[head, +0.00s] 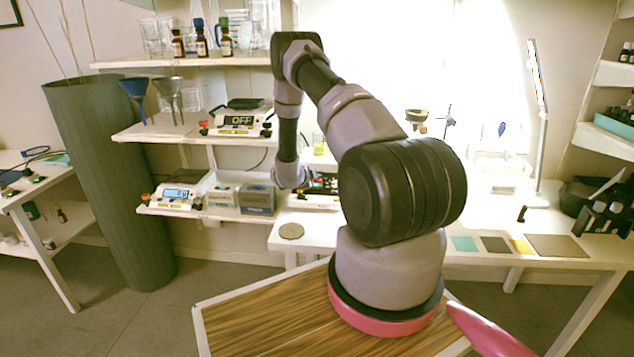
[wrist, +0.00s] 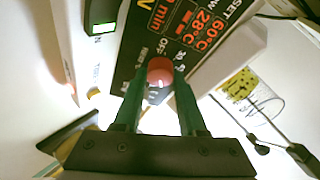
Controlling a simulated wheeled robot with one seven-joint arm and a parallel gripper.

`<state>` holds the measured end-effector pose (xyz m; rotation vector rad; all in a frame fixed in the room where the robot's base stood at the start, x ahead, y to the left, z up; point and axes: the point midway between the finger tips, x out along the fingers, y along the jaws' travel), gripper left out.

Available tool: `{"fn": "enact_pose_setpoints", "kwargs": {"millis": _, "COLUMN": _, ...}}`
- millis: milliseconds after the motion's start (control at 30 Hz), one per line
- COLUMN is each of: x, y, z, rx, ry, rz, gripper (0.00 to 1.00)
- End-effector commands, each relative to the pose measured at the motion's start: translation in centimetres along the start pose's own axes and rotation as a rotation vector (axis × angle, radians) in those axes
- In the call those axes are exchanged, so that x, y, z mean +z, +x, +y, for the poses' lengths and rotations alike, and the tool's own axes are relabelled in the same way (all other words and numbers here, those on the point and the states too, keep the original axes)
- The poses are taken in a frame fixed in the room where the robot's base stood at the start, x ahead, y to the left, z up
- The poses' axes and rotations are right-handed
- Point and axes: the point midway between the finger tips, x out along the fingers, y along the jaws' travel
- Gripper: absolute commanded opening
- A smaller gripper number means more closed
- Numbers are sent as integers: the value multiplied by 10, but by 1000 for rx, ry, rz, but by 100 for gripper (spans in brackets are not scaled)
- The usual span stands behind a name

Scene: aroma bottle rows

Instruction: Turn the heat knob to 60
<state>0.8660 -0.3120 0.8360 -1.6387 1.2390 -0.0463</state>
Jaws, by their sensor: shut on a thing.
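In the wrist view, a round red knob (wrist: 160,71) sits on the dark panel (wrist: 135,50) of a device. Small white dial markings surround it, with "OFF" legible. Above it, the panel shows red readouts, "60°C" next to "SET" and "28°C" below. My gripper (wrist: 160,82) has its two dark green fingers on either side of the knob, shut on it. In the head view, my arm reaches to the workbench at the back, and its own links hide the knob and most of the gripper.
In the wrist view, a beaker with yellow contents (wrist: 248,90) stands at right, and a device with a lit green display (wrist: 103,28) is at upper left. In the head view, a unit reading "OFF" (head: 238,122) and a scale (head: 176,193) stand on shelves left of my arm.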

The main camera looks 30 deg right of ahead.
Motion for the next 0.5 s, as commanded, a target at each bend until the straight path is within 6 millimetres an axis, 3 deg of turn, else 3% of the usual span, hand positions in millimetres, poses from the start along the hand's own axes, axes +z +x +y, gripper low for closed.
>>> {"fn": "enact_pose_setpoints", "kwargs": {"millis": 433, "x": 1, "y": 0, "z": -2, "rx": 0, "ry": 9, "rz": -1, "gripper": 0}}
{"fn": "enact_pose_setpoints", "kwargs": {"millis": 467, "x": 1, "y": 0, "z": -2, "rx": 0, "ry": 9, "rz": -1, "gripper": 48}}
{"fn": "enact_pose_setpoints", "kwargs": {"millis": 500, "x": 1, "y": 0, "z": -2, "rx": 0, "ry": 9, "rz": -1, "gripper": 63}}
